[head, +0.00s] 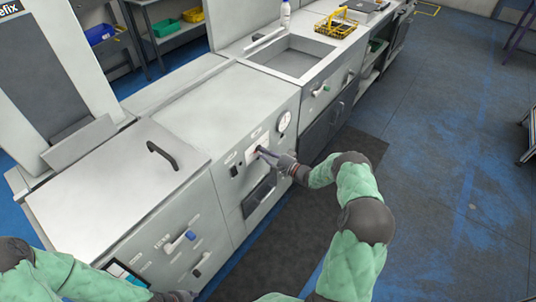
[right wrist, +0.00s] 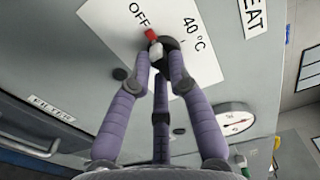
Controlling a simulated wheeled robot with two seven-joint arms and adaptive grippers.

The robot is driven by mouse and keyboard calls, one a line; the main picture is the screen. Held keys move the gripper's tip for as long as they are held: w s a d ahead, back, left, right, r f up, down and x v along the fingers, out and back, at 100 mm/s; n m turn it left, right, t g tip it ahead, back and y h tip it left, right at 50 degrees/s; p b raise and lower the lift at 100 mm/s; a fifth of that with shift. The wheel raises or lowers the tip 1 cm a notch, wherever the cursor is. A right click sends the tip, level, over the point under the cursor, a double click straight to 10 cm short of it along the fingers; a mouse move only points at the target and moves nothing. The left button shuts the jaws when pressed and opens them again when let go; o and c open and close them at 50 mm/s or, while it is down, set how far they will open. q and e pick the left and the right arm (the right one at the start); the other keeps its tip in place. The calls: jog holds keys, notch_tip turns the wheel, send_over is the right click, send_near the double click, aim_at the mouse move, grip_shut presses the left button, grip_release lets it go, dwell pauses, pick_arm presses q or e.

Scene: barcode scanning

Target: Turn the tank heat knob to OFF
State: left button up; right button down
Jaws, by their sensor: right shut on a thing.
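The tank heat knob (right wrist: 155,48) is on a white label plate (right wrist: 187,75) in the right wrist view. It has a dark body, a pale part and a red tip. The red tip lies close to the word OFF, with 40 °C off to the right. My right gripper (right wrist: 164,66) is shut on the knob, its purple-grey fingers partly covering it. In the head view my right gripper (head: 264,154) is at the front panel and hides most of the knob. My left gripper (head: 180,296) is only partly seen at the bottom edge, its fingers not clear.
A round gauge (head: 284,122) sits on the panel just right of the knob. A black lid handle (head: 161,153) stands on the left unit. A sink (head: 292,57) and a yellow basket (head: 336,25) are farther back. The floor (head: 440,150) on the right is clear.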

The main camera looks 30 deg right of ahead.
jog(key=shift+w+d+r, duration=0.2)
jog(key=shift+r, duration=0.2)
jog(key=c, duration=1.1)
grip_release()
jog(key=shift+c, duration=0.2)
jog(key=shift+f, duration=0.1)
jog(key=shift+s, duration=0.1)
